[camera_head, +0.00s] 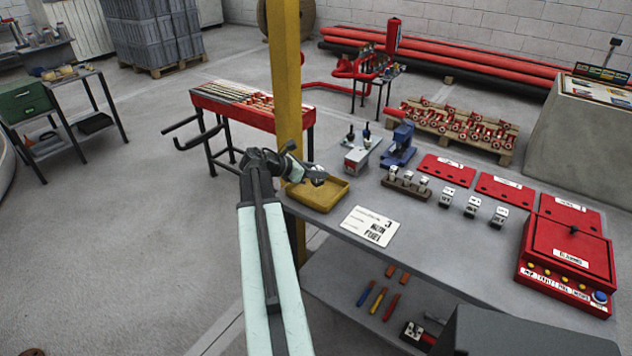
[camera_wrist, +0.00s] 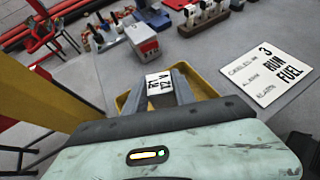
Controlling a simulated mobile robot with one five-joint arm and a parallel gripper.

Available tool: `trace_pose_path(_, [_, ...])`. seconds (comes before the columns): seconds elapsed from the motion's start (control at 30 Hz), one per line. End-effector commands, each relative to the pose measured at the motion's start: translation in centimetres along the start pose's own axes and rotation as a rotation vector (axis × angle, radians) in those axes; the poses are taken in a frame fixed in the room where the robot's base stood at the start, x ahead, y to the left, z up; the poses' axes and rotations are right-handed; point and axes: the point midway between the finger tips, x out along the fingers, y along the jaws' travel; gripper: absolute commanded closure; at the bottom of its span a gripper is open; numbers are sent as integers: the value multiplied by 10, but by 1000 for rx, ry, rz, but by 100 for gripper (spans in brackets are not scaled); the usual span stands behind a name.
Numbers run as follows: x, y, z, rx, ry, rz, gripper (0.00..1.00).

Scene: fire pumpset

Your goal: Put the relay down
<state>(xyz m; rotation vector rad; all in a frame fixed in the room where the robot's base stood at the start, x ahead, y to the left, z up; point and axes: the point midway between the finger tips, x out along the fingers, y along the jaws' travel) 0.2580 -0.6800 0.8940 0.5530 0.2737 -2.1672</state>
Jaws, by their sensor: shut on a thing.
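The relay (camera_wrist: 160,82) is a small block with a white, black-lettered top, seen in the wrist view between the two grey fingers of my gripper (camera_wrist: 170,93). My gripper is shut on it. In the head view my gripper (camera_head: 312,178) is over the yellow tray (camera_head: 338,202) at the bench's left end; the relay cannot be made out clearly there. The tray also shows in the wrist view (camera_wrist: 213,82), behind and below the fingers. How high the relay is above the tray floor I cannot tell.
A white card (camera_head: 369,227) lies on the grey bench (camera_head: 425,240) beside the tray. A dark holder (camera_head: 405,188) with white-topped blocks and several loose relays (camera_head: 472,206) stand farther right. A yellow post (camera_head: 286,90) rises close to my gripper.

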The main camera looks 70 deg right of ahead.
Motion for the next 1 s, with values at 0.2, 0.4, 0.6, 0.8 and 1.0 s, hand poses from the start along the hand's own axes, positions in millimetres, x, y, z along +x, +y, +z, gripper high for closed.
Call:
trace_pose_path(0.2, [17,0,-33,0,0,0,100])
trace_pose_path(0.4, [15,0,-30,0,0,0,100])
trace_pose_path(0.6, [17,0,-34,0,0,1,66])
trace_pose_path(0.8, [16,0,-32,0,0,1,47])
trace_pose_path(1.0, [15,0,-30,0,0,1,47])
